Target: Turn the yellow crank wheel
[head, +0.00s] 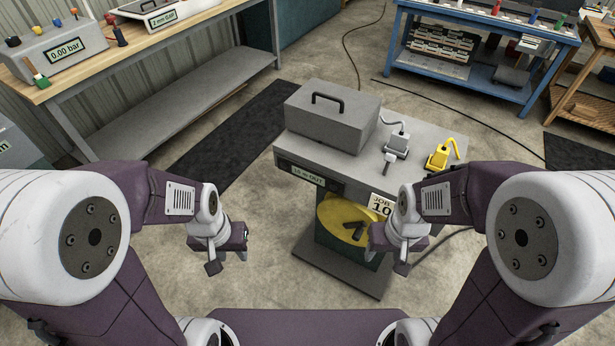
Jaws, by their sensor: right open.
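The yellow crank wheel (332,213) is on the front of the grey-topped stand, below the tabletop. Its right part is hidden behind my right gripper and a white card reading "JOB 10". Dark parts lie in front of its lower middle; I cannot tell which belong to a crank handle and which to my gripper. My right gripper (380,252) is open and in front of the wheel's lower right side; I cannot tell whether it touches. My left gripper (229,262) is open and empty over the floor, left of the stand.
A wooden bench (170,40) is at the left, a blue bench (480,90) at the back right. Cables cross the floor.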

